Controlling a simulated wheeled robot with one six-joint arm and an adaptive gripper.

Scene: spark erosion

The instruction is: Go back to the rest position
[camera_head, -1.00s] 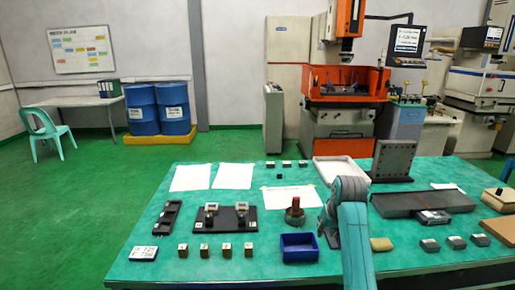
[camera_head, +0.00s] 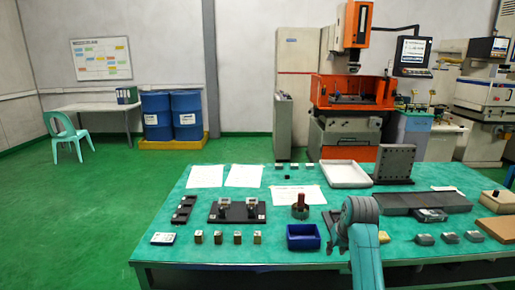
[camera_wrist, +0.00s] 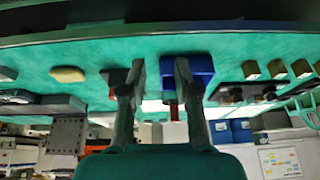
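My gripper (camera_wrist: 160,70) shows in the wrist view, which is upside down. Its two fingers stand apart with a clear gap and nothing held between them. In the head view my teal arm reaches over the front of the green table (camera_head: 170,262), right of the blue bin (camera_head: 303,244). The fingers are mostly hidden there behind the arm. The blue bin also shows behind the right finger in the wrist view (camera_wrist: 188,70).
A round holder with a brown upright part (camera_head: 300,207), a black fixture plate (camera_head: 237,217), several small blocks (camera_head: 238,237) and a white tray (camera_head: 345,175) are on the table. A grey angle plate (camera_head: 394,164) stands behind.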

